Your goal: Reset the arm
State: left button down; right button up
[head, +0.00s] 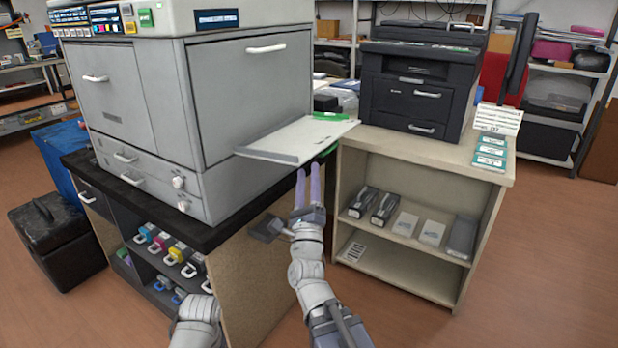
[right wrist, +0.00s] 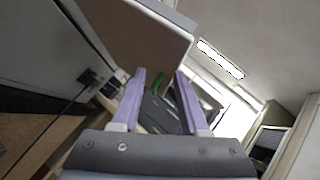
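My right gripper (head: 308,171) points up and away, just below the big grey printer's open side tray (head: 290,140). In the right wrist view its two lilac fingers (right wrist: 160,72) stand apart with nothing held between them. Part of my left arm (head: 197,322) shows at the bottom edge; its gripper is out of view. Several coloured toner cartridges (head: 172,255) lie on the shelves under the grey printer. Two dark cartridges (head: 373,205) and several grey boxes (head: 432,232) are on the beige cabinet's upper shelf.
The big grey printer (head: 250,95) stands on a dark-topped cabinet at left. A black printer (head: 418,90) stands on the beige cabinet (head: 400,155) at right. A black case (head: 55,235) is on the floor at far left. Floor is free at right front.

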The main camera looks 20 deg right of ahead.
dwell(0.5)
jog(key=w+a+f+n+g+y, duration=0.4)
jog(key=w+a+f+n+y, duration=0.1)
jog(key=a+f+n+y, duration=0.7)
jog(key=s+a+f+n+g, duration=0.3)
jog(key=a+f+n+g, duration=0.4)
jog(key=f+n, duration=0.3)
jog(key=s+a+f+n+g, duration=0.2)
jog(key=s+f+n+g, duration=0.45)
jog(key=s+f, duration=0.25)
jog(key=s+d+f+n+g+h, duration=0.1)
jog(key=s+f+n+g+h, duration=0.15)
jog(key=s, duration=0.35)
jog(key=s+d+f+n+g+h, duration=0.1)
jog(key=s+d+n+g+h, duration=0.2)
jog(key=s, duration=0.4)
notch_tip(320, 180, up, 35)
jog(key=a+y+p, duration=0.1)
jog(key=p, duration=3.4)
jog(key=shift+w+a+r+n+y, duration=0.15)
jog(key=shift+a+n+y, duration=0.15)
jog(key=shift+n+y, duration=0.1)
